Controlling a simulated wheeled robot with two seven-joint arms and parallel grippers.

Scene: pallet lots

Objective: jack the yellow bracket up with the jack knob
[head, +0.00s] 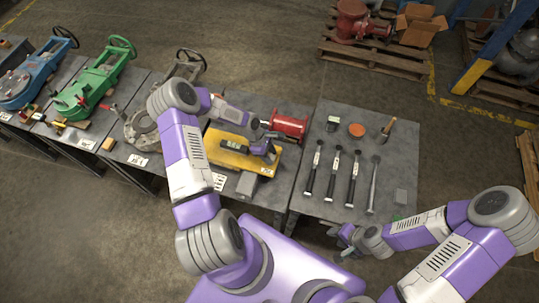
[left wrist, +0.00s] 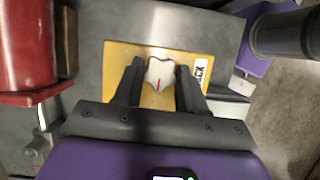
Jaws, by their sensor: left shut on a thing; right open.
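The yellow bracket (head: 220,157) is a flat plate on the middle table, with a printed label on its front right corner. It also shows in the left wrist view (left wrist: 117,58), where part of the label reads "CK". My left gripper (head: 271,157) is over the bracket's right part. In the left wrist view its two dark fingers (left wrist: 160,88) are shut on the jack knob (left wrist: 159,71), a pale lobed knob with a red mark. The head view hides the knob behind the gripper. My right gripper (head: 343,240) is open and empty near the right table's front edge.
A red cylindrical part (head: 290,126) stands just behind the bracket and shows close by in the left wrist view (left wrist: 25,45). A grey block (head: 247,185) lies in front. Green (head: 100,78) and blue valves stand left.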

